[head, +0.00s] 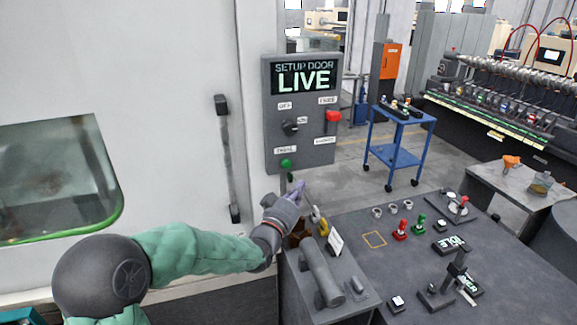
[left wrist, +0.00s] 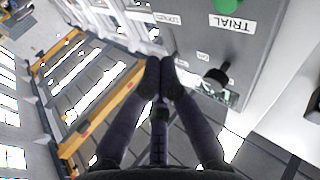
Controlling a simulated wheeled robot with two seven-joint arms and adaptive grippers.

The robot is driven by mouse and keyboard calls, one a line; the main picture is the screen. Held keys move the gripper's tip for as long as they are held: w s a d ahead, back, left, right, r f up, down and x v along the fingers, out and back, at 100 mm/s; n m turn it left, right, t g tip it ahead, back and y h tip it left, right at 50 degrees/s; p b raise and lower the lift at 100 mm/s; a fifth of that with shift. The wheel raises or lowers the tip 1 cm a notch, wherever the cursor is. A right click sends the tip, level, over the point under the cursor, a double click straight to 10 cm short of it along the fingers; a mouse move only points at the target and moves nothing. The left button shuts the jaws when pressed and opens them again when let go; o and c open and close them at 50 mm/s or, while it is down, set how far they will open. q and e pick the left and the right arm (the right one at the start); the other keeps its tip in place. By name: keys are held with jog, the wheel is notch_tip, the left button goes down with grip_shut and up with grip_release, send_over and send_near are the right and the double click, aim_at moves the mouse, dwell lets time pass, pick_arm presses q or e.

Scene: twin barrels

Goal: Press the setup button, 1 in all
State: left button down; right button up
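A grey control panel (head: 302,145) stands beside the white machine door, and its display (head: 303,78) reads "SETUP DOOR LIVE". A green button (head: 286,164) sits at its lower left, under a label reading "TRIAL". It also shows, cut by the top edge, in the left wrist view (left wrist: 226,4). A black knob (head: 290,127) and a red control (head: 333,116) sit higher up. My left gripper (head: 298,187) is just below and right of the green button, apparently apart from it. In the left wrist view its fingertips (left wrist: 167,66) are together with nothing between them. My right gripper is not in view.
A dark table (head: 400,285) with several small red, green and grey parts fills the lower right. A grey bench (head: 325,290) with a cylinder is close below my left wrist. A blue cart (head: 396,155) stands behind on open floor.

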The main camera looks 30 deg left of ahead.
aim_at(286, 163)
pick_arm(q)
jog(key=shift+a, duration=0.1)
jog(key=w+a+p, duration=0.1)
jog(key=w+a, duration=0.4)
jog(key=a, duration=0.1)
jog(key=shift+w+a, duration=0.25)
jog(key=shift+w, duration=0.1)
dwell(1.5)
jog(key=shift+w+a+b, duration=0.3)
jog(key=shift+a+b, duration=0.05)
jog(key=shift+b, duration=0.05)
